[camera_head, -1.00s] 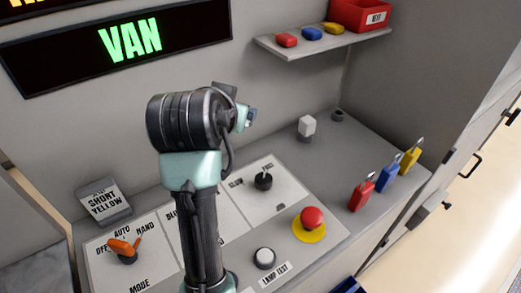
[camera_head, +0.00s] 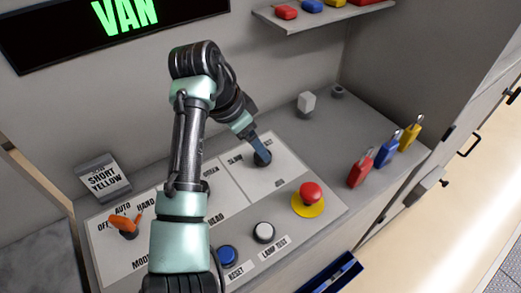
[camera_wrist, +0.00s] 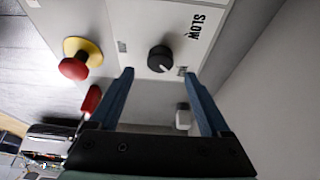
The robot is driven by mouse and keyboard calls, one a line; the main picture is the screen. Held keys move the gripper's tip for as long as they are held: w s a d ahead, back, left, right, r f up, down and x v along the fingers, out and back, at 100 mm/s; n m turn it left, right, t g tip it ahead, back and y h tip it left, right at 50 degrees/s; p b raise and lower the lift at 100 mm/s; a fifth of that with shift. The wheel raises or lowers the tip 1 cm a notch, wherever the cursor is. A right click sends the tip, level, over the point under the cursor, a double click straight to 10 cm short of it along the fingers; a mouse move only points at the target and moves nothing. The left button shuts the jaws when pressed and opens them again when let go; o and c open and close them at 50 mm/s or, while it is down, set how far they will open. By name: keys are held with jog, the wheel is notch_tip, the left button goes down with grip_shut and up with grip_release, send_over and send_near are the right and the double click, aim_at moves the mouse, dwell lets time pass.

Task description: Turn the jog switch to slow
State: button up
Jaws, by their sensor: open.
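The jog switch is a black round knob (camera_wrist: 160,58) with a pale pointer mark, on a light panel with the word SLOW beside it in the wrist view.
A red mushroom button (camera_head: 311,193) on a yellow base stands near the knob. Red (camera_head: 360,170), blue (camera_head: 386,151) and yellow (camera_head: 410,134) padlocks stand at the right. White (camera_head: 263,232) and blue (camera_head: 227,256) buttons are in front. An orange-handled mode switch (camera_head: 125,224) is at left.

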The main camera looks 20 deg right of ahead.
jog(key=x, duration=0.5)
jog(key=shift+f, duration=0.1)
grip_shut()
dwell(0.3)
